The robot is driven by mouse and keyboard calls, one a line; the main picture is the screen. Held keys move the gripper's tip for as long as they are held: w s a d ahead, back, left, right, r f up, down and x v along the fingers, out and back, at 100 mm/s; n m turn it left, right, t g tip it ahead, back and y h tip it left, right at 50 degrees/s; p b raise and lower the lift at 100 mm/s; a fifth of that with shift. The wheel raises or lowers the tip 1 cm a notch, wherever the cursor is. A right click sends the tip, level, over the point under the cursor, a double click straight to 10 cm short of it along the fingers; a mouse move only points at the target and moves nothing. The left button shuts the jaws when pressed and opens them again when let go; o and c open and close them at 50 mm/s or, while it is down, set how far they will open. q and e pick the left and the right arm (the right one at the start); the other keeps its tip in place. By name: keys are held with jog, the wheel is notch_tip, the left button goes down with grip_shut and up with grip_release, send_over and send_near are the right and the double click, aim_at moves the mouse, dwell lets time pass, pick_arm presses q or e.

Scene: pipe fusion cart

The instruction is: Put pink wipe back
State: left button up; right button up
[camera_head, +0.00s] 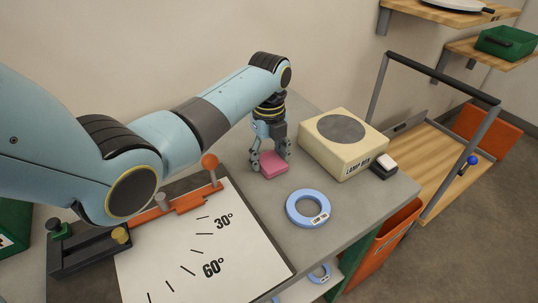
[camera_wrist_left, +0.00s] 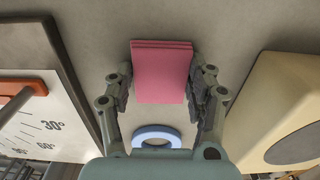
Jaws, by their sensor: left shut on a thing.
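The pink wipe (camera_head: 268,167) is a small folded pink block at the grey cart top, left of the cream lamp box. My left gripper (camera_head: 270,158) points down over it, with its fingers on either side. In the left wrist view the pink wipe (camera_wrist_left: 162,72) sits between the two fingers of my left gripper (camera_wrist_left: 161,88), which is shut on it. I cannot tell whether the wipe rests on the top or is slightly raised. My right gripper is not in view.
The cream lamp box (camera_head: 345,142) stands close to the right of my left gripper. A blue ring (camera_head: 293,210) lies in front. An angle board (camera_head: 196,250) with an orange arm (camera_head: 185,203) is at the left. A small white-and-black block (camera_head: 383,165) sits near the right edge.

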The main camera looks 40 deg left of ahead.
aim_at(269, 160)
pick_arm(q)
jog(key=shift+f, duration=0.1)
jog(key=o, duration=1.1)
notch_tip(269, 160, up, 12)
jog(key=shift+d, duration=0.1)
dwell(0.3)
